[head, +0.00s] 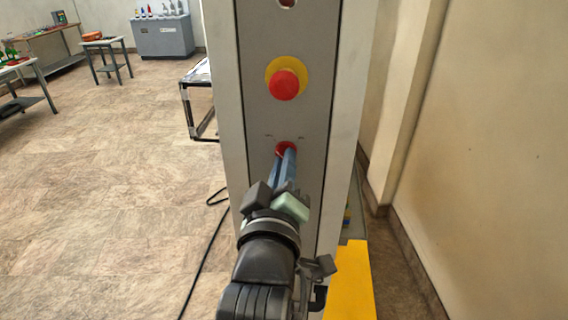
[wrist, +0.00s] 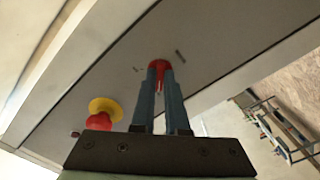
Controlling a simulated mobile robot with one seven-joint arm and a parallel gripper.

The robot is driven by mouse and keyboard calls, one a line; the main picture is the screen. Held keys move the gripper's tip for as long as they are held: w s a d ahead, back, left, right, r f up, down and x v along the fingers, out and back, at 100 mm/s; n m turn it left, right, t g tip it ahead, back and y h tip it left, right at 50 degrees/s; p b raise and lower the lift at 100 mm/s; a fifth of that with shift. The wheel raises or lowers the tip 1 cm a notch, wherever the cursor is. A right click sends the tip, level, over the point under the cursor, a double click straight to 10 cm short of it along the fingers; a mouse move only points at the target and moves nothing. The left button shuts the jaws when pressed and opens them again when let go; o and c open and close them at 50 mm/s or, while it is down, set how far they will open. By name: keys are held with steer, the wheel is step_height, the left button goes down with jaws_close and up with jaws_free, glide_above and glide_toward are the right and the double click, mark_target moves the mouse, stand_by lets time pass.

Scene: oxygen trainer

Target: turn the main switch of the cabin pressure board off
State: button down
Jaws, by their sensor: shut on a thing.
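The cabin pressure board (head: 309,120) is a tall narrow grey panel in the middle of the head view. The main switch (head: 287,147) is a red knob low on its face, with small marks beside it. My gripper (head: 286,158) is in front of the panel, its blue fingers shut on the red switch. In the wrist view the switch (wrist: 159,66) shows between the fingertips of my gripper (wrist: 161,72). Most of the knob is hidden by the fingers, so I cannot tell its exact angle.
A red mushroom button (head: 284,84) on a yellow plate sits above the switch. A wall (head: 480,130) stands close on the right, and a yellow block (head: 350,285) is low beside the panel. A black cable (head: 205,250) lies on the floor; open floor is left.

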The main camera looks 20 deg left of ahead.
steer(key=c, duration=0.9)
jaws_free()
steer(key=shift+p+v, duration=2.95)
steer(key=shift+v, duration=3.55)
